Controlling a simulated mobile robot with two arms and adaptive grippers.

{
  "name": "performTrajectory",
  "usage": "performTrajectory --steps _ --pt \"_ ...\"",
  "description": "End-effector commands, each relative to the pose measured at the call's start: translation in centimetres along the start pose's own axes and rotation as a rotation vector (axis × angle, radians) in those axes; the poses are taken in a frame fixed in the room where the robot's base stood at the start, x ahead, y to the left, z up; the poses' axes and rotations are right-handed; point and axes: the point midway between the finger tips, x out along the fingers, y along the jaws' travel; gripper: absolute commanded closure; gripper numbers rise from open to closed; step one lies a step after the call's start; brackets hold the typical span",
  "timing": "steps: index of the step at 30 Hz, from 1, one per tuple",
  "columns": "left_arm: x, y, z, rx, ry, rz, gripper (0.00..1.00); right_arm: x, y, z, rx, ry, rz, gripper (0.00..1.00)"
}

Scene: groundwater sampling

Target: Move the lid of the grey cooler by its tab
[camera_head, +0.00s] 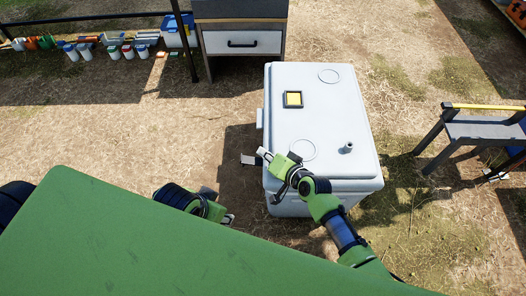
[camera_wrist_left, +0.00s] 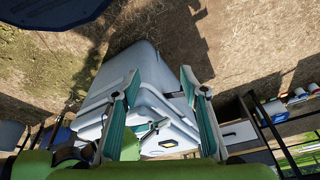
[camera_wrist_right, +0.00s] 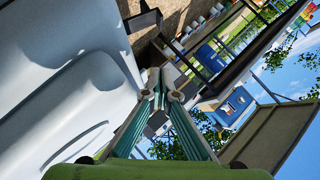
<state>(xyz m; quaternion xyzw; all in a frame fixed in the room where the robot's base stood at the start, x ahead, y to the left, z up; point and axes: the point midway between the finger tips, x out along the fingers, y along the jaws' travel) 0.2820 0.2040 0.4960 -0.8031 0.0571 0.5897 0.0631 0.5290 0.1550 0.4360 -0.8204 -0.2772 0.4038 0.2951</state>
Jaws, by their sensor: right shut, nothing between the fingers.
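The grey cooler (camera_head: 285,205) stands on the ground in the middle of the head view, with its pale lid (camera_head: 320,110) on top. A dark tab (camera_head: 248,160) sticks out at its left side; a dark bracket, likely the same tab (camera_wrist_right: 143,18), shows in the right wrist view. My right gripper (camera_head: 264,155) is shut and empty at the lid's left edge, close beside the tab; I cannot tell whether they touch. My left gripper (camera_wrist_left: 160,95) is open and empty, with the cooler beyond its fingers. In the head view it is partly hidden low at the left.
A yellow-marked square (camera_head: 293,99) and a small knob (camera_head: 348,147) are on the lid. A drawer cabinet (camera_head: 242,42) stands behind the cooler. A rack (camera_head: 480,130) stands at the right. Several bottles and tubs (camera_head: 112,52) line the back left. Bare ground lies left of the cooler.

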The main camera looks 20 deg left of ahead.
Motion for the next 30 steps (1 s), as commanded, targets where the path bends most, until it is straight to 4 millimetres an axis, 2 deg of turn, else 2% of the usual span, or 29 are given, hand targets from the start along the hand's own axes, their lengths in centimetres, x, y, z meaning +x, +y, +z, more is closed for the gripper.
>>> performTrajectory --steps 1,5,9,20,30 --pt "0.4 0.0 -0.1 0.0 -0.008 0.001 0.6 -0.4 -0.9 -0.7 -0.001 0.004 -0.004 1.0" --pt "2.2 0.1 -0.1 0.002 -0.018 0.003 0.6 -0.9 -2.1 -1.5 -0.001 0.011 -0.01 1.0" --pt "4.8 0.2 0.4 0.003 -0.03 0.005 0.6 -1.8 -2.6 -1.2 -0.001 0.011 -0.012 1.0" --pt "10.4 0.6 2.4 0.009 -0.059 0.011 0.6 -4.4 -4.2 -0.8 -0.001 0.012 -0.013 1.0" --pt "14.9 0.9 5.5 0.014 -0.088 0.014 0.6 -7.2 -5.9 -0.4 0.0 0.014 -0.014 1.0"
